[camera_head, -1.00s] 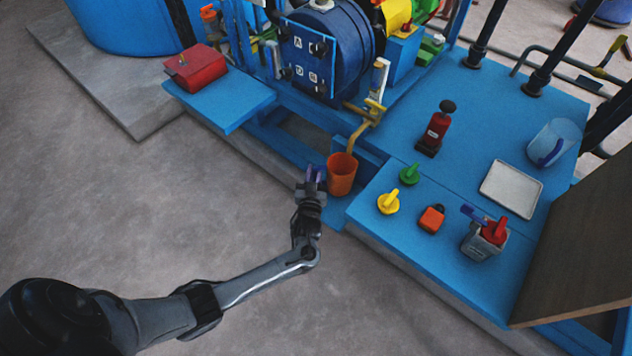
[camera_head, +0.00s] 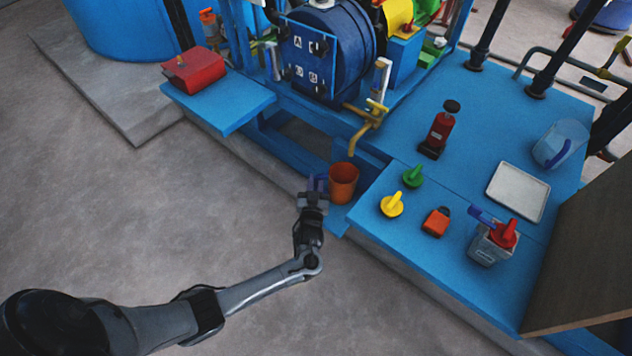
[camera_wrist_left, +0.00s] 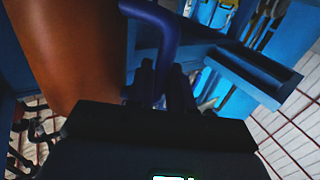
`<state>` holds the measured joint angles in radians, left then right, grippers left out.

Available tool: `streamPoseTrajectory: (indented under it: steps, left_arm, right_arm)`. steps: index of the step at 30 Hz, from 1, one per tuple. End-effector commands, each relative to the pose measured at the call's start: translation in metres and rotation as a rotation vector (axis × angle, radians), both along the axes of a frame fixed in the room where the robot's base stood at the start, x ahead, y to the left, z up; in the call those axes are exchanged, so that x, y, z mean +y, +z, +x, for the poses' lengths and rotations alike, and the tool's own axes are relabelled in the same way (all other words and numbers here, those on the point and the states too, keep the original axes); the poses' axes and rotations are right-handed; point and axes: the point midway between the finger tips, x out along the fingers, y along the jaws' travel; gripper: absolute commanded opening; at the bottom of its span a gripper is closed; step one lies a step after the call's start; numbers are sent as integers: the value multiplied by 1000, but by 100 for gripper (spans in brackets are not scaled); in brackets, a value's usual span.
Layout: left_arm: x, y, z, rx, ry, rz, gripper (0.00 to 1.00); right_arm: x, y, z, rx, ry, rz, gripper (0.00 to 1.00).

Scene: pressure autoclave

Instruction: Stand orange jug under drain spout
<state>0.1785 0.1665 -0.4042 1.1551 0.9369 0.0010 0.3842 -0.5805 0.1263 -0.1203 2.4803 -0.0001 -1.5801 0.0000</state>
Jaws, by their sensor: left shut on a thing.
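The orange jug (camera_head: 343,184) is upright in the gap between the blue platforms, its open mouth facing up. It looks to be below the yellow drain spout (camera_head: 358,140); I cannot tell if its base touches a surface. My left gripper (camera_head: 314,186) is at the jug's left side, shut on its purple-blue handle. In the left wrist view the jug (camera_wrist_left: 70,50) fills the upper left, and the handle (camera_wrist_left: 165,45) runs down between the gripper fingers (camera_wrist_left: 160,85). My right gripper is not in view.
A red box (camera_head: 194,70) sits on the left blue shelf. The right blue platform holds yellow (camera_head: 392,205) and green (camera_head: 413,176) knobs, a small orange-red block (camera_head: 436,222), a grey container (camera_head: 490,244), a white tray (camera_head: 517,192) and a clear jug (camera_head: 560,143).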

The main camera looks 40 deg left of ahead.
Motion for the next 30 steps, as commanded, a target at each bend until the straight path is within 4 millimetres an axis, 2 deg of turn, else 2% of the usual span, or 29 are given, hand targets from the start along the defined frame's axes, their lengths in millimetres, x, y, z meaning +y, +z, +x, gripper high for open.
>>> streamPoseTrajectory:
  steps: [1, 5, 6, 17, 23, 30]
  left_arm:
    - [0, -1, 0, 0, 0, 0, 25]
    - [0, -1, 0, 1, 0, 0, 45]
    - [0, -1, 0, 1, 0, 0, 46]
    - [0, 5, 0, 0, -1, 0, 46]
    - [-15, 5, -21, 3, -1, -2, 46]
    - [-40, 5, -59, 4, 0, -4, 46]
  right_arm:
    - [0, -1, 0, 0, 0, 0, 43]
    - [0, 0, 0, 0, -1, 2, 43]
    - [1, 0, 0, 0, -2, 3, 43]
    - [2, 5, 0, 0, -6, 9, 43]
    - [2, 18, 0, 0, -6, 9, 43]
    - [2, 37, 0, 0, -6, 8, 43]
